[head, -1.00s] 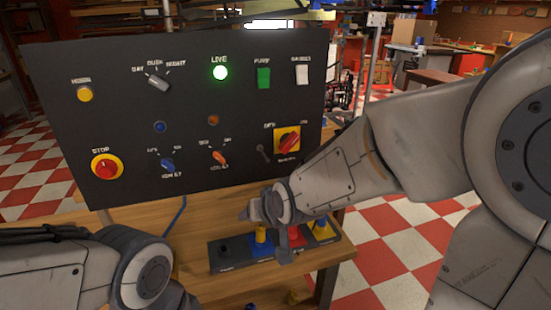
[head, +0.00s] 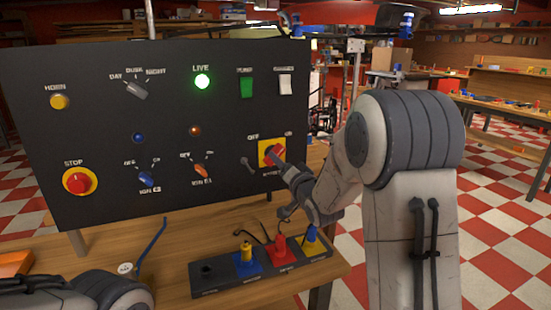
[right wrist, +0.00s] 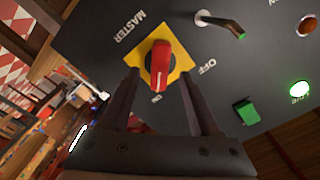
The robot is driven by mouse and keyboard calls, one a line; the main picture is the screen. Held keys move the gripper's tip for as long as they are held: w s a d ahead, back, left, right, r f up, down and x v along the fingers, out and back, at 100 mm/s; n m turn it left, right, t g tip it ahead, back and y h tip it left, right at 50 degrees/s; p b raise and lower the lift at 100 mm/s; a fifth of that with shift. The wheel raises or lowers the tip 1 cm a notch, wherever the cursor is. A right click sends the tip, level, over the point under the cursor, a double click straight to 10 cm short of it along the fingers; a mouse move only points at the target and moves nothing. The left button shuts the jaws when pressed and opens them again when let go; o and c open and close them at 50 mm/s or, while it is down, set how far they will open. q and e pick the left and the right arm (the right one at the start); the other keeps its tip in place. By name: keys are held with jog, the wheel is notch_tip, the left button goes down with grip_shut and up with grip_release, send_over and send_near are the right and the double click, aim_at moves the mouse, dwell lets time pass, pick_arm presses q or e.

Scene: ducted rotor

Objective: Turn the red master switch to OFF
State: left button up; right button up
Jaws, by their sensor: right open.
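The red master switch (head: 273,153) sits on a yellow plate (head: 263,146) at the lower right of the black panel. Its handle slants toward the ON label. In the right wrist view the red handle (right wrist: 160,65) stands between my fingertips, with OFF to its right and ON below. My right gripper (right wrist: 158,75) is open, its two dark fingers on either side of the handle; I cannot tell whether they touch it. In the head view my right gripper (head: 284,166) reaches the switch from the lower right. My left gripper is out of view; only its arm shows at bottom left.
The green LIVE lamp (head: 202,82) is lit. A grey lever (head: 247,164) sits just left of the master switch. A red stop button (head: 80,181) and several knobs share the panel. A dark tray (head: 210,287) with coloured plugs stands on the wooden bench below.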

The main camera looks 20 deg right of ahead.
jog(key=w, duration=0.3)
jog(key=shift+w+a, duration=0.1)
jog(key=shift+w, duration=0.3)
grip_shut()
